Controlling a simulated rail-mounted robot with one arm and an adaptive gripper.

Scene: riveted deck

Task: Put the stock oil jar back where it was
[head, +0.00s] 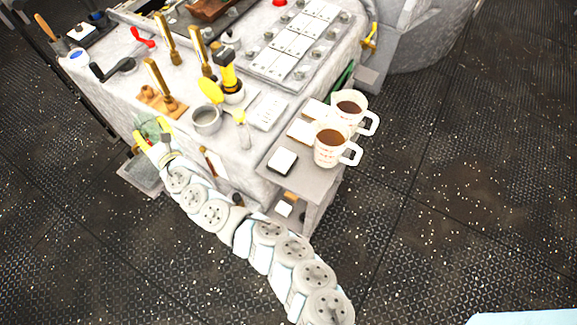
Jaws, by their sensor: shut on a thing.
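My gripper (152,135), with yellow fingertips, is at the left front edge of the grey workbench (105,80). It is shut on a small greenish, see-through thing (153,128), which looks like the stock oil jar. The fingers hide part of it, and its label and contents are too small to tell. I cannot tell whether its base touches anything.
A wooden block with brass handles (163,102) and a grey cup (206,119) stand close right of my gripper. Two white mugs of brown drink (332,145) (349,108) stand on a side shelf (300,179). A grey tray (140,178) sits low below my gripper.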

